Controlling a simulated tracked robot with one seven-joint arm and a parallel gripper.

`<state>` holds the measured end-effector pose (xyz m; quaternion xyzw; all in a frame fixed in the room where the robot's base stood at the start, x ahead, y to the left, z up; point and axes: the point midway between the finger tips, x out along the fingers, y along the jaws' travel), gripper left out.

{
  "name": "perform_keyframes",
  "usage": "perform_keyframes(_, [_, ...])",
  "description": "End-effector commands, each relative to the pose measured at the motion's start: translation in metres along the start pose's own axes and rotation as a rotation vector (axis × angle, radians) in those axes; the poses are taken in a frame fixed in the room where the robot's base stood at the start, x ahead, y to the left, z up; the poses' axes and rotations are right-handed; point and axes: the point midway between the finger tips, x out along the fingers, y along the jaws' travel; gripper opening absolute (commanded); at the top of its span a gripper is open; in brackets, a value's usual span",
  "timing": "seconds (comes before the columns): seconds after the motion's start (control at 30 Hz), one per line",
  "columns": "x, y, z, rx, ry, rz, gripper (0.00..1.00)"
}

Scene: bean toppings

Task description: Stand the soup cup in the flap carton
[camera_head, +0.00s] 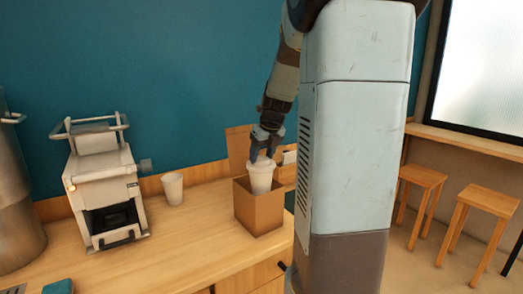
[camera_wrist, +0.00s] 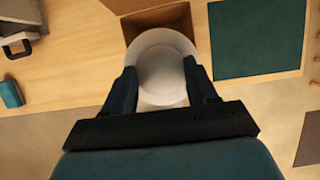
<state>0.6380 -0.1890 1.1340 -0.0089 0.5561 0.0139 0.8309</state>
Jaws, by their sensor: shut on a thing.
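The soup cup (camera_head: 261,178) is white with a lid and upright, held by my gripper (camera_head: 266,147). My gripper is shut on the upper part of the cup. The flap carton (camera_head: 258,214) is a brown open box on the counter with a raised flap behind it. In the head view the cup's lower part is hidden by the carton's front wall, so it is at least partly inside the opening. In the wrist view the cup (camera_wrist: 162,70) sits between the fingers (camera_wrist: 160,80), with the carton (camera_wrist: 150,12) beyond it. The cup's base is hidden, so I cannot tell whether it touches the carton floor.
Another white cup (camera_head: 173,188) stands on the counter (camera_head: 170,240) to the left. A white machine (camera_head: 104,185) and a metal urn (camera_head: 15,200) are further left. A wooden holder (camera_head: 287,170) is behind the carton. A dark green mat (camera_wrist: 256,38) is beside the carton.

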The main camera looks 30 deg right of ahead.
Motion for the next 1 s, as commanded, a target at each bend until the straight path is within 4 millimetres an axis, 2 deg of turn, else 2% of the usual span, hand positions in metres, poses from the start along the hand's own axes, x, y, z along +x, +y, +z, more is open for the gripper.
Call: perform_keyframes(1.0, [0.052,0.001,-0.021,0.0,0.0,0.001,0.4])
